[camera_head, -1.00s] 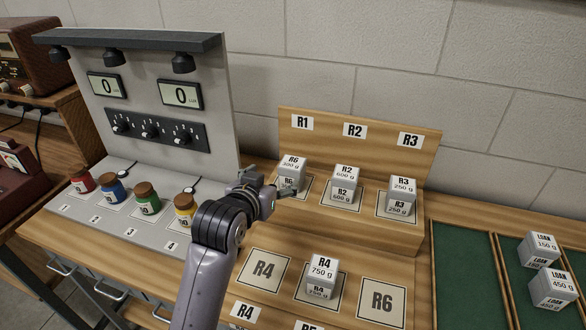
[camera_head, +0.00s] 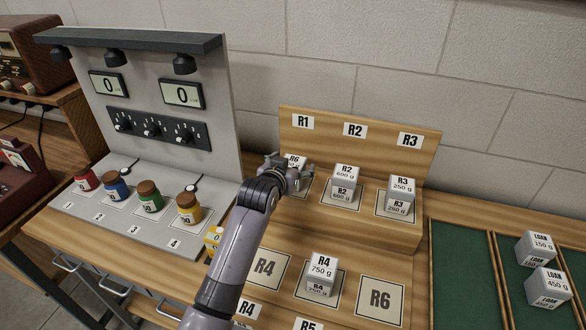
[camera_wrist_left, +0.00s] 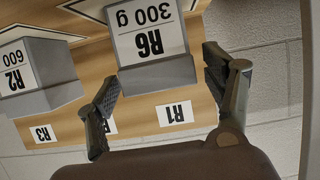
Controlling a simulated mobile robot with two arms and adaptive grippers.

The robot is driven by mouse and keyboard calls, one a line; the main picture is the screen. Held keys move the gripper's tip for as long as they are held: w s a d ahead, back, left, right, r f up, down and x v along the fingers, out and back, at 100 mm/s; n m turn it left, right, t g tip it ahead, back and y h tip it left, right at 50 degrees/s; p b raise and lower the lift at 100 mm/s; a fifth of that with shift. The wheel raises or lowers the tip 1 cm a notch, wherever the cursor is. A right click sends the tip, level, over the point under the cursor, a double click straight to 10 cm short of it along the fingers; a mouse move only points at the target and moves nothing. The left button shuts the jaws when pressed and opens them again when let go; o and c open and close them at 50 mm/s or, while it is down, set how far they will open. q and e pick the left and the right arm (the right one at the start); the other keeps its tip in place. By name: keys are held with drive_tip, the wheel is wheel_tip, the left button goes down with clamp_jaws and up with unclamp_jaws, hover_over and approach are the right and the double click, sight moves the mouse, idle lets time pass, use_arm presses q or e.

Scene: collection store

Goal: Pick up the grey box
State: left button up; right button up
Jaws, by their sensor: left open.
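Several grey boxes with white labels stand on the wooden stepped rack. The grey box R6, 300 g (camera_head: 296,160), stands on the R1 place and is mostly hidden behind my left gripper (camera_head: 296,176) in the head view. In the left wrist view, the R6 box (camera_wrist_left: 150,45) appears upside down between the two spread fingers of my left gripper (camera_wrist_left: 160,72). The fingers are open, with a visible gap at the right finger; contact at the left finger is unclear. My right gripper is not in view.
Grey box R2 (camera_head: 345,180) and grey box R3 (camera_head: 400,190) stand to the right on the same step. Grey box R4 (camera_head: 322,268) is on the lower step. A green tray (camera_head: 462,270) holds loan boxes. Coloured jars (camera_head: 149,198) stand left.

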use_arm(q)
drive_tip(key=shift+w+d+f, duration=0.2)
drive_tip(key=shift+w+f, duration=0.15)
drive_tip(key=shift+w, duration=0.25)
drive_tip(key=shift+r, duration=0.1)
drive_tip(key=c, duration=1.5)
